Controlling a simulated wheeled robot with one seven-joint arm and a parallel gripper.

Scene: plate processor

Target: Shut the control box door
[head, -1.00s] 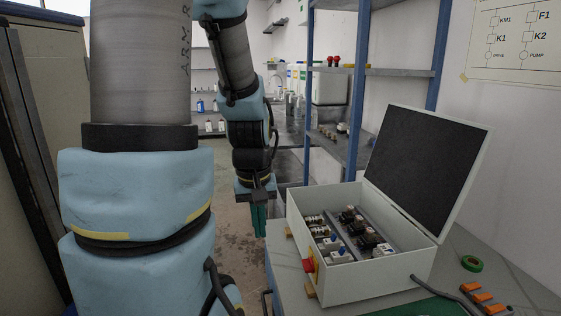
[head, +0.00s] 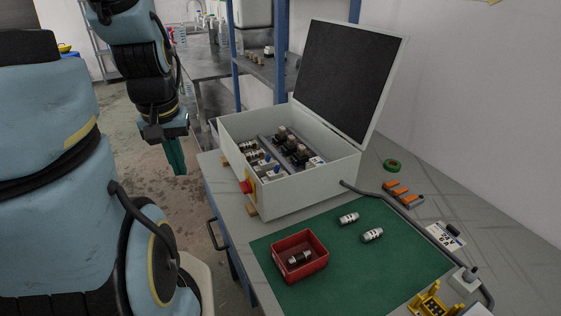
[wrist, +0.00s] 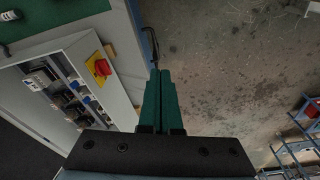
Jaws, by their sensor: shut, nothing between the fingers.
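The grey control box (head: 291,203) stands on the workbench in the head view. Its door (head: 350,75), a panel with a dark inner face, is hinged at the far right side and stands open, tilted up and back. Fuses and other components show inside. A red switch on a yellow plate (head: 247,187) is on the near left side. My gripper (head: 176,165) hangs pointing down, left of the box and apart from it, over the floor. Its green fingers (wrist: 160,88) are shut and empty in the wrist view, where the box (wrist: 92,62) lies to the left.
A green mat (head: 350,262) in front of the box carries a red bin (head: 300,257) and two loose cylinders (head: 348,218). A green tape roll (head: 392,165) and an orange-topped strip (head: 402,194) lie right of the box. A blue-post shelf (head: 262,65) stands behind.

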